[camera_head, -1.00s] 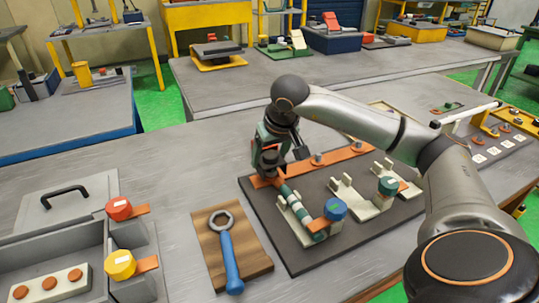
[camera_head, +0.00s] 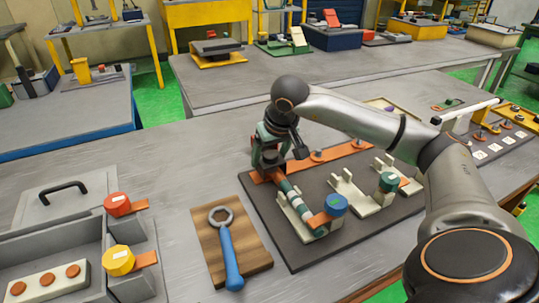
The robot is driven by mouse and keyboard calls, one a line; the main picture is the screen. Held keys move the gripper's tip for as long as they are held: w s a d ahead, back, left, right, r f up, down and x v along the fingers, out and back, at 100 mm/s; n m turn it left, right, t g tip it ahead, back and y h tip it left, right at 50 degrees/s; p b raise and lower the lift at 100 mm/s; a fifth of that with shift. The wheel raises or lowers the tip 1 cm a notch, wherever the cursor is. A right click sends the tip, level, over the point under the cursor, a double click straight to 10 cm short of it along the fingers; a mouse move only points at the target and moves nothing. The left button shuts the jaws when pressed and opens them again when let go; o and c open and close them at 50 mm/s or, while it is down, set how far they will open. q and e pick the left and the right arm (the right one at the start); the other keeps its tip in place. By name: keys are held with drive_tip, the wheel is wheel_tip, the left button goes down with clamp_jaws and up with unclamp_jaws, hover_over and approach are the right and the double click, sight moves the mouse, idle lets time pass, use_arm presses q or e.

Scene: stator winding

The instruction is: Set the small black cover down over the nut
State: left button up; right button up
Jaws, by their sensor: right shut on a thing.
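My right gripper (camera_head: 268,160) points down over the near-left end of the orange strip, at the far-left corner of the dark board (camera_head: 300,258). It is shut on a small dark piece that looks like the black cover; the jaws and wrist hide most of it. The nut is not visible; the gripper hides the spot below it. I cannot tell whether the cover touches anything. My left gripper is not in view.
On the board, a teal-banded rod with a blue cap (camera_head: 335,205) lies close to the gripper, in a cream cradle. Posts stand along the orange strip (camera_head: 352,148). A blue-handled wrench (camera_head: 229,258) lies on a wooden board. A grey tray (camera_head: 85,238) is at left.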

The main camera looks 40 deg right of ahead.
drive_tip(key=shift+f, duration=0.25)
drive_tip(key=o, duration=1.2)
drive_tip(key=shift+o, duration=0.2)
